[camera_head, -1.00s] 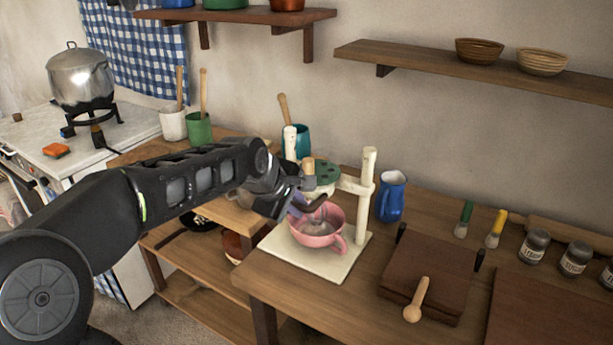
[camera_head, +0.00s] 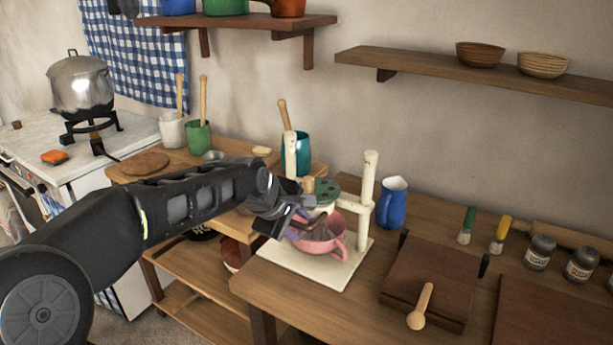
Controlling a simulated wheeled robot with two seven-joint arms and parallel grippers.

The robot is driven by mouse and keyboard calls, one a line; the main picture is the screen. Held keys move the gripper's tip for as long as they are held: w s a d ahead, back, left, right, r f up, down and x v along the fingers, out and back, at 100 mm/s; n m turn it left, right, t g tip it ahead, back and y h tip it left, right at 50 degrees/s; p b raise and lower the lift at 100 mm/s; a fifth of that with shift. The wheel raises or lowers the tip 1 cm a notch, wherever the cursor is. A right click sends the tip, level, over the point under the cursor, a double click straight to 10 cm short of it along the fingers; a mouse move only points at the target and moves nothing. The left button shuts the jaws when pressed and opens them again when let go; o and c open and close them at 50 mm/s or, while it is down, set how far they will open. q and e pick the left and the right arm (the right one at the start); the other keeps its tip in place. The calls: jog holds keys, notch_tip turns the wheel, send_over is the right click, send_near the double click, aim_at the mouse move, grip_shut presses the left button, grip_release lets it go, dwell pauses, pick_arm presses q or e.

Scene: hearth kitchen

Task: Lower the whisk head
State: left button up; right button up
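The whisk head (camera_head: 326,188), a cream block with a dark green round top and a small wooden knob, sits between two cream posts of a stand (camera_head: 366,195). It is low on the posts, just over a pink bowl (camera_head: 334,240) on the stand's cream base (camera_head: 300,262). The whisk's lower part is mostly hidden by the bowl and my gripper. My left gripper (camera_head: 302,218) is at the whisk head's left front side, above the bowl's rim. Its fingers are small and overlap the head and a dark crank-like part, so I cannot tell its grip. My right gripper is out of view.
A blue jug (camera_head: 392,203) stands close right of the stand. A dark wooden press (camera_head: 430,282) with a wooden-handled tool (camera_head: 420,305) lies further right. A teal pot (camera_head: 296,150) with a wooden utensil stands behind. Shelves hang above on the wall.

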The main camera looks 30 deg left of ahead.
pick_arm(q)
jog(key=shift+r, duration=0.1)
jog(key=p+v, duration=0.3)
jog(key=v, duration=0.3)
jog(key=shift+s+r, duration=0.3)
dwell(0.7)
